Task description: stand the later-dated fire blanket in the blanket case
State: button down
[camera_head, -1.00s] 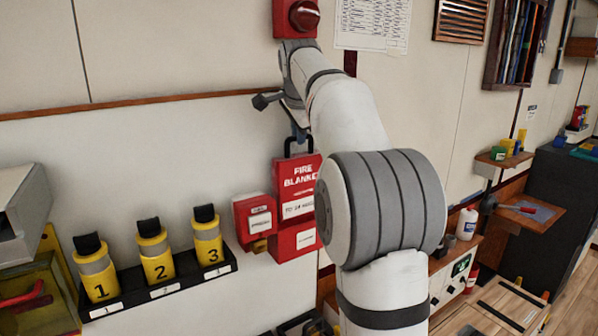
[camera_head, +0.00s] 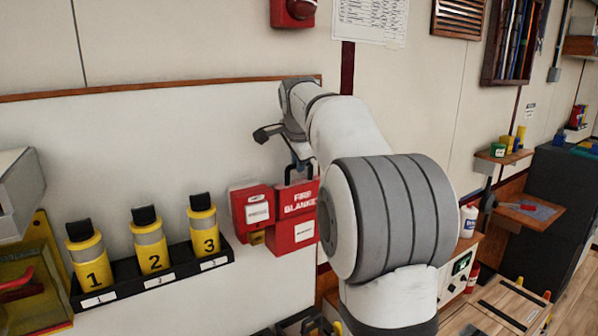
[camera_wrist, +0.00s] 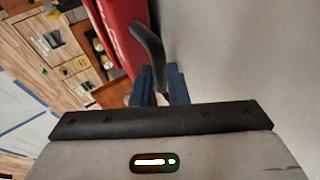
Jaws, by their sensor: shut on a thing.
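The red fire blanket (camera_head: 299,198), with white lettering and a dark handle loop on top, stands upright at the wall. Its lower part is inside the red blanket case (camera_head: 292,240), and only its top shows above the case front. My gripper (camera_head: 299,163) is above it, shut on its handle. In the wrist view the blue fingers of my gripper (camera_wrist: 158,88) close around the dark handle, with the red side of the blanket (camera_wrist: 120,35) beyond. The blanket's date label is hidden now.
A small red box (camera_head: 252,207) with a white label sits left of the case, close to it. Yellow numbered cylinders (camera_head: 151,240) stand in a black rack (camera_head: 150,281) further left. A red wall device (camera_head: 293,10) is above. My arm hides the area to the right.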

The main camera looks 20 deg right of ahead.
jog(key=shift+w+f, duration=0.1)
jog(key=shift+f, duration=0.4)
jog(key=shift+w, duration=0.2)
jog(key=shift+s, duration=0.1)
jog(key=c, duration=1.4)
grip_release()
jog(key=shift+f, duration=0.1)
jog(key=b+v, duration=0.2)
jog(key=v, duration=1)
